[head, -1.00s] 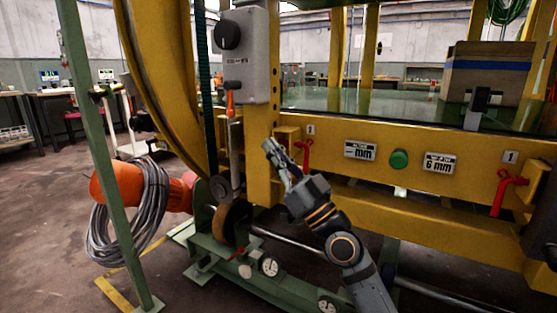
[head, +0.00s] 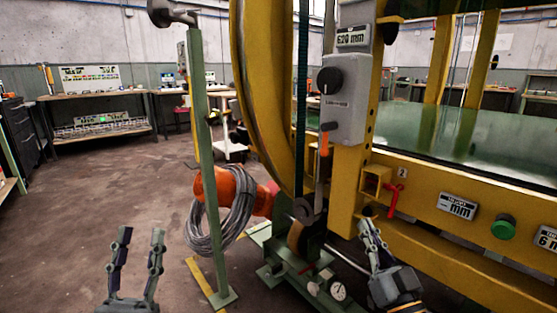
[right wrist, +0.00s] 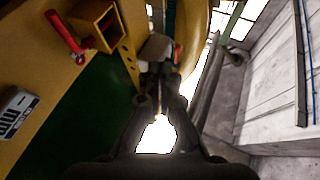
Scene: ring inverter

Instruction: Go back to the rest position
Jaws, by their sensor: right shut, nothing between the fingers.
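My left gripper (head: 140,240) is at the lower left of the head view, pointing up, with its two fingers well apart and nothing between them. Open floor lies behind it. My right gripper (head: 368,228) is at the lower right, in front of the yellow machine frame (head: 420,232), below and left of a red lever (head: 394,199). Its fingers are shut and empty. The right wrist view also shows these fingers (right wrist: 159,92) close together, with the red lever (right wrist: 66,37) at the upper left. I cannot tell how near the frame they are.
A green post (head: 203,170) with a coiled grey cable (head: 240,212) beside it stands between my grippers. A grey box with a black knob (head: 345,98) hangs on the machine. The green base with gauges (head: 338,290) is low in front. Floor at the left (head: 60,220) is clear.

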